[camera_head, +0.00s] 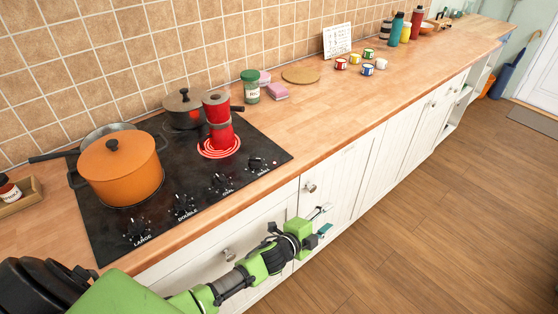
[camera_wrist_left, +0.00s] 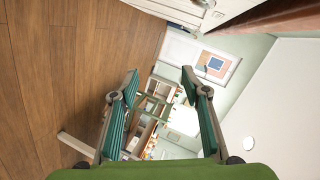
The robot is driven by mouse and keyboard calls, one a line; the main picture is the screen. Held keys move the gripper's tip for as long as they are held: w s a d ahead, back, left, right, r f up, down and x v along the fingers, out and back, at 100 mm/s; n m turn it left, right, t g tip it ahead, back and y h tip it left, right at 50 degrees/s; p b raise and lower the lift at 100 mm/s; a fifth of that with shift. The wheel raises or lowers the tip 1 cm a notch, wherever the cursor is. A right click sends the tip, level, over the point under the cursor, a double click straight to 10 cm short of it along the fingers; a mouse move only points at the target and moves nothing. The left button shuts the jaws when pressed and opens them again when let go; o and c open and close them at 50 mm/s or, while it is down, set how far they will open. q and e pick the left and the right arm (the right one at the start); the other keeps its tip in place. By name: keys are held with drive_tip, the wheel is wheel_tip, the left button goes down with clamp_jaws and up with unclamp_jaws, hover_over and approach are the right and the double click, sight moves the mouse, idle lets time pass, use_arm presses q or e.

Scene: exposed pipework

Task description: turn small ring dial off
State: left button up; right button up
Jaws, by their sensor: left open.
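The black hob (camera_head: 100,222) is set into the wooden counter, with a row of black dials and white labels along its front. The dial nearest the right end (camera_head: 257,163) has a small label that seems to read SMALL. My right gripper is out of view.
An orange pot (camera_head: 120,172) and a dark lidded pan (camera_head: 184,110) stand on the hob. A green-lidded jar (camera_head: 250,88), pink sponges (camera_head: 277,92) and several mugs are on the counter. A cabinet knob (camera_head: 310,187) juts out near my gripper. The floor at right is clear.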

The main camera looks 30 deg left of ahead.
use_arm(q)
drive_tip(key=w+d+r+m+h, duration=0.3)
drive_tip(key=r+m, duration=0.2)
drive_tip(key=r, duration=0.1)
drive_tip(key=w+d+r+m+h, duration=0.3)
drive_tip(key=r+m, duration=0.1)
drive_tip(key=r, duration=0.2)
wheel_tip(320, 180, up, 20)
drive_tip(key=m+g+y+b, duration=0.3)
drive_tip(key=m+g+y, duration=0.9)
drive_tip(key=m, duration=1.9)
hover_over(255, 158)
drive_tip(key=g+h, duration=0.2)
wheel_tip(255, 158, down, 14)
drive_tip(key=shift+r+p, duration=0.1)
drive_tip(key=shift+p, duration=0.7)
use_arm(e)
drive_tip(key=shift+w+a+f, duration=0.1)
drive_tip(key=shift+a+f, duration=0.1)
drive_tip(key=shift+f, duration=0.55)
